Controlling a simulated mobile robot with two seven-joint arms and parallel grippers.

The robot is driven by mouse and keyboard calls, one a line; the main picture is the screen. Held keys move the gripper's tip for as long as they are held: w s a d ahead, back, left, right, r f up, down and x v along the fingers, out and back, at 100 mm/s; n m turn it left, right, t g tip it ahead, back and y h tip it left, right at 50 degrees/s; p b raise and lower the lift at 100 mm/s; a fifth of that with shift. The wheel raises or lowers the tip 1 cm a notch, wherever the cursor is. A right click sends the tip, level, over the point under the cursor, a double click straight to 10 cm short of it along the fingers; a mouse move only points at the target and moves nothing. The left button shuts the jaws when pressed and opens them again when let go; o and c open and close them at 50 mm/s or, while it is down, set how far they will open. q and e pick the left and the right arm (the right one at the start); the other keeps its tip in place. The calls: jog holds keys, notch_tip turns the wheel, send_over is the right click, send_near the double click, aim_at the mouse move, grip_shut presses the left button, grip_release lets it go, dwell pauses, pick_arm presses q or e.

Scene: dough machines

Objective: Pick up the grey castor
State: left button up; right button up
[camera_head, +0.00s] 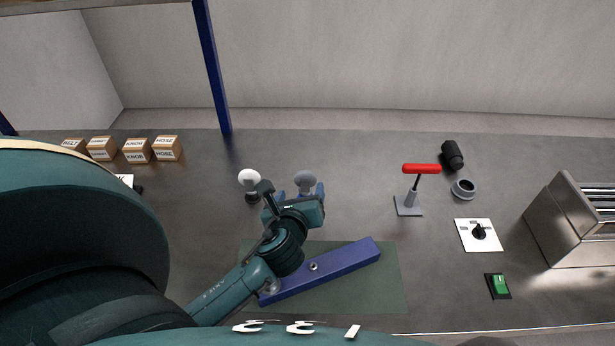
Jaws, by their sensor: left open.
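The grey castor (305,180) stands on the dark worktop, just beyond my left gripper; its lower part is hidden behind the gripper. A similar white castor (249,178) stands to its left. My left gripper (289,190) is open, with one dark finger between the two castors and the hand close in front of the grey one. I cannot tell whether it touches the grey castor. My right gripper is not in view.
A blue bar (335,267) lies on a green mat (385,290) under my left arm. To the right are a red-handled lever (421,170), black cylinder (452,155), grey ring (464,189), knob plate (479,235), green switch (499,285) and metal machine (565,225). Labelled boxes (137,151) stand back left.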

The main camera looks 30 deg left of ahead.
aim_at(304, 185)
pick_arm(q)
jog(key=x, duration=0.8)
jog(key=shift+w+d+r, duration=0.1)
jog(key=shift+w, duration=0.25)
jog(key=shift+c, duration=0.5)
jog(key=c, duration=1)
